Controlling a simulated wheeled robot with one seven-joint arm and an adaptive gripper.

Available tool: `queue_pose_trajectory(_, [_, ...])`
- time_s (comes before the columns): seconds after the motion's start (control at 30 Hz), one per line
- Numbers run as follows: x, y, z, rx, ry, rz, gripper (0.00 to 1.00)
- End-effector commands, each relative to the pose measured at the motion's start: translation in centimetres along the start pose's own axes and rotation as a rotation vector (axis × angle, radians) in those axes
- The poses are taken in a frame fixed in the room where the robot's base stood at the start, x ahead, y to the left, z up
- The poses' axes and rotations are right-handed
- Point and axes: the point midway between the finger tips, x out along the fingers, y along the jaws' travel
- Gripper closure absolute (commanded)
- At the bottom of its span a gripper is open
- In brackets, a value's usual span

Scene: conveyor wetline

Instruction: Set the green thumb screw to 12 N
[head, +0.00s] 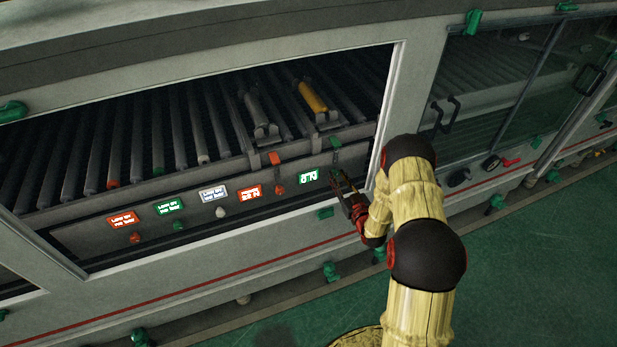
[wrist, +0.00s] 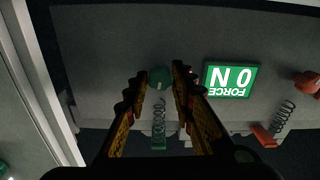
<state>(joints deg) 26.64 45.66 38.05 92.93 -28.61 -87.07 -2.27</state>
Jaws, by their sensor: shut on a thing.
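The green thumb screw (wrist: 160,77) shows as a round green knob between the fingertips of my gripper (wrist: 160,73) in the wrist view. My gripper is shut on it. In the head view my gripper (head: 346,188) reaches the right end of the grey panel, and the screw is hidden by the fingers. The green force display (head: 309,176) sits left of the gripper; in the wrist view the same display (wrist: 230,79) appears upside down and reads FORCE 0 N.
An orange display (head: 249,190) and a red thumb screw (head: 279,189) are further left on the panel. A red spring slider (wrist: 262,135) and a green one (wrist: 158,143) show in the wrist view. The window frame's upright (head: 389,110) stands close to my arm.

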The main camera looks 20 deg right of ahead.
Motion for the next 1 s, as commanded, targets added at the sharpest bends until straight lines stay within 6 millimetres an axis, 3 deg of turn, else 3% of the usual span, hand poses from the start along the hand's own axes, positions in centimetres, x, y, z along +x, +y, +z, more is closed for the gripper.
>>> queue_pose_trajectory(0.2, [-0.02,-0.09,0.09,0.163,0.000,-0.001,0.93])
queue_pose_trajectory(0.5, [-0.03,-0.10,0.09,0.181,-0.001,-0.001,0.93])
queue_pose_trajectory(0.73, [-0.01,-0.10,0.09,0.322,-0.001,-0.002,0.93])
queue_pose_trajectory(1.0, [-0.02,-0.11,0.07,0.317,-0.001,-0.002,0.93])
